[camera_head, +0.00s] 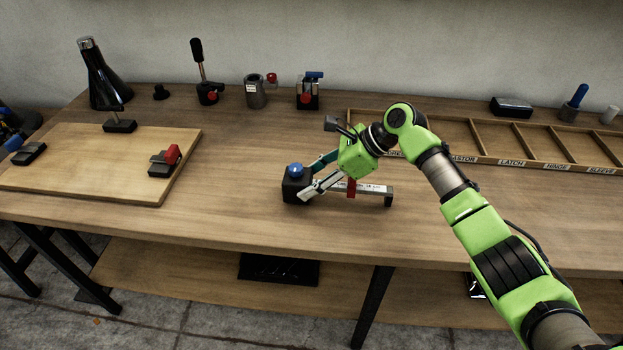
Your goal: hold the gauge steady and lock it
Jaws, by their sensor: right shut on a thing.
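The gauge lies near the front middle of the bench. It has a dark block (292,190) with a blue knob (295,170) on top at its left end. A grey bar with a pale scale strip (372,188) runs right from the block, with a red piece (351,188) across it. My right gripper (305,180) reaches down from the upper right and is shut on the dark block, one finger on the far side and one on the near side. The gripper hides part of the bar. My left gripper is not in view.
A wooden board (100,160) with dark and red clamp pieces lies at left. A black flask (103,78), a lever device (205,80), a grey cylinder (255,92) and a blue-handled valve (308,92) stand behind. A labelled divided tray (480,160) is at right. The front middle is clear.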

